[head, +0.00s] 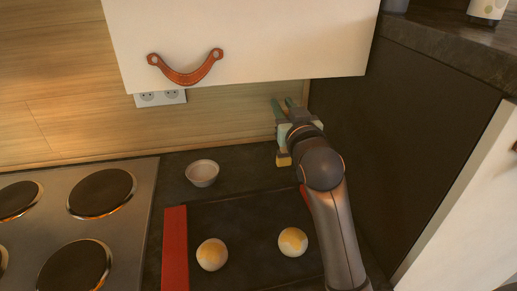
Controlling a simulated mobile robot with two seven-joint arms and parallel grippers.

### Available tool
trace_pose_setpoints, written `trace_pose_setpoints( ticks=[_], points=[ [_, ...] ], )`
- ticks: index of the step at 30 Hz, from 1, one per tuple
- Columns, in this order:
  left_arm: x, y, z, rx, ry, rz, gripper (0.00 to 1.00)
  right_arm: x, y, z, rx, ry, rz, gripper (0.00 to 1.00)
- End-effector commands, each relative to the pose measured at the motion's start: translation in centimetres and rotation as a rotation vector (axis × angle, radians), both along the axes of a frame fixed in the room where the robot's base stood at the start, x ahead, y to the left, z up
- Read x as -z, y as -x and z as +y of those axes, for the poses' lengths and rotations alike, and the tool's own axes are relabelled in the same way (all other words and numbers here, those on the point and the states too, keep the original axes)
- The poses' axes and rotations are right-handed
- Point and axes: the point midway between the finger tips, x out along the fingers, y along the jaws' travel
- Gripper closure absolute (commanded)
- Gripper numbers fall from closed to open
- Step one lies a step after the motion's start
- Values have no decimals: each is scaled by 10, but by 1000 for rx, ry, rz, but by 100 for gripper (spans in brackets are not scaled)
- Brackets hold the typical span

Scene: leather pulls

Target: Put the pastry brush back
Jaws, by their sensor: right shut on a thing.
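My right gripper (284,113) is in the corner where the wood back wall meets the dark side panel, above the back of the counter. It is shut on the pastry brush (283,160), whose yellowish lower end shows below the gripper. My own wrist and arm hide part of the brush and of the grip. I cannot tell whether the brush touches the counter or the wall. My left gripper is not in view.
A small pale bowl (202,180) stands on the dark counter. In front, a dark tray (245,225) with red ends holds two glazed buns. A hob (130,230) lies left. A white cabinet (260,35) with a leather pull (186,76) hangs above.

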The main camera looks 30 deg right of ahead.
Motion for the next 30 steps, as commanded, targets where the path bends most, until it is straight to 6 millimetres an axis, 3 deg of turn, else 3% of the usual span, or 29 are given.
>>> trace_pose_setpoints(
  ticks=[11,15,21,26,30],
  points=[
    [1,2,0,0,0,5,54,35,-78,-2,0,-1,3,100],
    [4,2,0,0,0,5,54,63,-100,-2,-1,-1,4,100],
    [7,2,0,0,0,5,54,85,-119,-3,0,-2,-1,100],
    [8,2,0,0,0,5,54,92,-126,-3,0,0,0,100],
    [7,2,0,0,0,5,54,113,-128,-3,-1,0,3,100]
  ],
)
